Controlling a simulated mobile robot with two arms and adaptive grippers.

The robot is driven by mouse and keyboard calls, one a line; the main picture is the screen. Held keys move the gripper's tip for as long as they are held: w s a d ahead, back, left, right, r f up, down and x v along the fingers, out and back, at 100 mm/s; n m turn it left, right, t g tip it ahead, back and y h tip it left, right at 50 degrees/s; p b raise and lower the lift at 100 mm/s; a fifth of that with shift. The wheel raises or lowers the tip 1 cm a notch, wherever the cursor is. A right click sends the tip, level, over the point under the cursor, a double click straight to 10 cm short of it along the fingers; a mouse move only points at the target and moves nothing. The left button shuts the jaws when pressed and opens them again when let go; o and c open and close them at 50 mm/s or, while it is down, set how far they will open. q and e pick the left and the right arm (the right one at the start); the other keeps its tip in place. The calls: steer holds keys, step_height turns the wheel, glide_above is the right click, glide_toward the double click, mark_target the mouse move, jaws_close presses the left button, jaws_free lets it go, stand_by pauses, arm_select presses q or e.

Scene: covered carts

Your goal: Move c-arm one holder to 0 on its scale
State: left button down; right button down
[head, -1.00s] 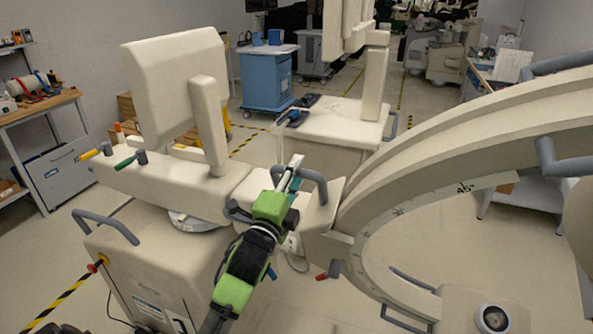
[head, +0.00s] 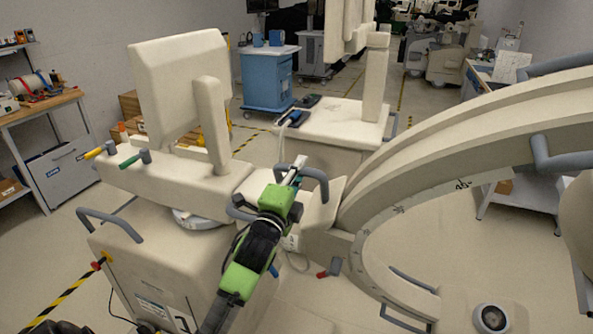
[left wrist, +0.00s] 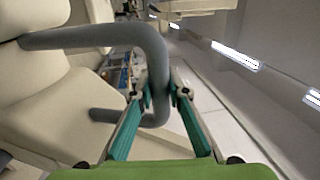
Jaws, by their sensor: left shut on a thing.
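The C-arm (head: 440,160) is a large cream arc on the right of the head view, with scale marks and a "45" on its inner face. Its holder (head: 322,240) is the cream block that the arc passes through; no pointer or 0 mark can be read. A grey bar handle (head: 322,184) stands on the holder side. My left gripper (head: 298,168) reaches it from below left. In the left wrist view the gripper (left wrist: 160,95) has its teal fingers closed around the upright part of the handle (left wrist: 155,65). My right gripper is not in view.
A cream cart with a monitor (head: 180,90) and coloured levers stands left of my arm. Another covered cart (head: 330,125) stands behind. A blue cabinet (head: 267,80) is farther back. A red-tipped lever (head: 328,270) sits below the holder. Open floor lies at the lower middle.

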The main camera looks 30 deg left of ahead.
arm_select(q)
steer(key=x, duration=1)
steer(key=c, duration=2.3)
jaws_free()
steer(key=shift+w+f, duration=0.1)
steer(key=shift+f, duration=0.05)
steer(key=o, duration=0.3)
steer(key=shift+o, duration=0.2)
steer(key=shift+s, duration=0.35)
steer(key=v, duration=1.2)
